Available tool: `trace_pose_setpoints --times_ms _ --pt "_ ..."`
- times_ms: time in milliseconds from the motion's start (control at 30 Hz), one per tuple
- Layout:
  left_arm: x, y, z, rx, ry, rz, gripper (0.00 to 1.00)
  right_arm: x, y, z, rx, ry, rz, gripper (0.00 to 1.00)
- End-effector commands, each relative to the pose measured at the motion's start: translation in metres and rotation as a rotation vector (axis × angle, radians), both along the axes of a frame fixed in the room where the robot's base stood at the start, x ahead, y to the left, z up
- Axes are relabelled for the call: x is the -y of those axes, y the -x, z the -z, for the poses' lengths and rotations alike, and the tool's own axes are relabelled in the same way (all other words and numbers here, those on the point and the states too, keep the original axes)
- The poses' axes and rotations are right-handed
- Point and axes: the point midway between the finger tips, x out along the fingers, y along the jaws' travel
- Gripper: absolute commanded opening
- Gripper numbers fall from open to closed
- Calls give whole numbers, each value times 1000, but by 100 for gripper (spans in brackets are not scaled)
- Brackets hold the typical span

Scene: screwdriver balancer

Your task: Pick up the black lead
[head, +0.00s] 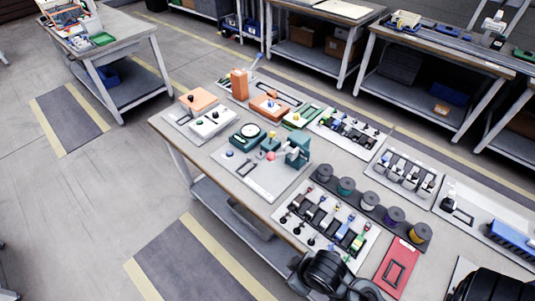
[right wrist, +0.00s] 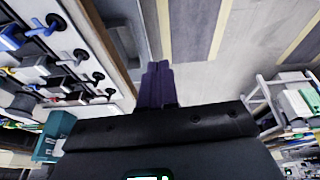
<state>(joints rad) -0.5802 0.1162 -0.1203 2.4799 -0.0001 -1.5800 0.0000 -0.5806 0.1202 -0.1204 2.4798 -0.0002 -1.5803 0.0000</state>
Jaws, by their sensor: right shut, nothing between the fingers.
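The lead board (head: 371,229) is a light panel near the table's front edge in the head view. It carries several short leads with coloured and dark bodies and black round ends. Which one is the black lead cannot be told for certain. The board (right wrist: 97,42) also fills the upper left of the right wrist view, with blue, red and dark parts. My right gripper (right wrist: 157,68) is shut and empty, its dark fingers pointing past the table edge to the floor, beside the board and apart from it. My left gripper cannot be made out.
A row of spools on a dark strip (head: 371,200) lies behind the lead board. A red panel (head: 383,281) is to its right. A teal clamp (head: 297,150) stands on the panel to its left. Black parts of my arm block the bottom edge.

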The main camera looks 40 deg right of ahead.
Motion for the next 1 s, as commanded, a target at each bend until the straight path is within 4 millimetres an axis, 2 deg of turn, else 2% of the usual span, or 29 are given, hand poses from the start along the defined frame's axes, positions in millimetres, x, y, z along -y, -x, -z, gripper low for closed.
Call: trace_pose_setpoints --times_ms 433,700,800,1000 --pt "-2 0 0 0 -9 6 43 0 0 0 0 0 0 2" --pt "-1 0 0 1 -5 4 43 0 0 0 0 0 0 43" --pt "0 0 0 1 -2 1 43 0 0 0 0 1 0 55" --pt "1 0 0 0 4 -3 43 0 0 0 1 1 0 55"
